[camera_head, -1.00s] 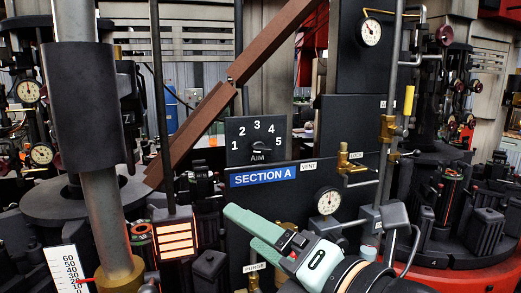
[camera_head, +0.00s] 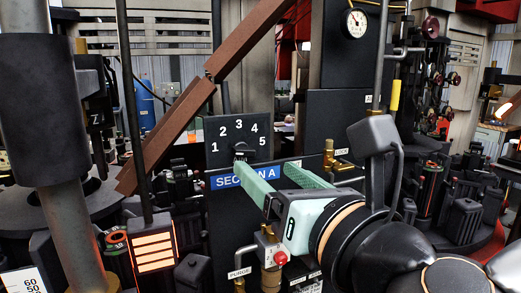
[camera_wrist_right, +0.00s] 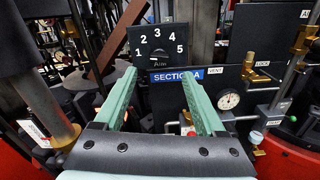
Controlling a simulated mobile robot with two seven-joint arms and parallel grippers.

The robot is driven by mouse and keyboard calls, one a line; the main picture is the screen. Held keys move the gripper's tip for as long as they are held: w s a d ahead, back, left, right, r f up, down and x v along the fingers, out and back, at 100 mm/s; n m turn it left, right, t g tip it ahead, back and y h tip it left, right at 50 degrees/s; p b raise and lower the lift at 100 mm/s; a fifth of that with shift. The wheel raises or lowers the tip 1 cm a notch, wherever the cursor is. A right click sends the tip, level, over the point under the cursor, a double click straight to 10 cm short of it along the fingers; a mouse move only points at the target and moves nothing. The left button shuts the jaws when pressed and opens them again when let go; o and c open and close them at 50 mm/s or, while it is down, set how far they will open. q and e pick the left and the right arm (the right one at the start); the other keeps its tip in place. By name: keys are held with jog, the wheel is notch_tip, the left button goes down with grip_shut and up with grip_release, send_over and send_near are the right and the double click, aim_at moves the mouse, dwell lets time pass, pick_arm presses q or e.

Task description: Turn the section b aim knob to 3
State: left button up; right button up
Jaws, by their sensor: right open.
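A black dial plate (camera_head: 220,133) numbered 1 to 5 stands above a blue sign reading SECTION A (camera_head: 222,182). Its dark aim knob (camera_head: 243,147) sits below the numbers; I cannot read its pointer surely. No section B sign shows. My right gripper (camera_head: 266,170) is open and empty, its green fingers pointing at this panel. In the head view its left finger covers the AIM label and part of the sign. In the right wrist view the knob (camera_wrist_right: 158,57) shows just beyond and between the fingertips (camera_wrist_right: 159,74). My left gripper is not in view.
A grey column with a black sleeve (camera_head: 42,105) stands at left, and a slanted brown bar (camera_head: 205,85) crosses left of the dial. A brass lock valve (camera_head: 331,160) and pipes are at right. A lit orange slotted block (camera_head: 153,250) stands below left.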

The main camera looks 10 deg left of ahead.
aim_at(246, 153)
jog(key=p+x, duration=0.1)
jog(key=x, duration=0.7)
grip_shut()
dwell(0.5)
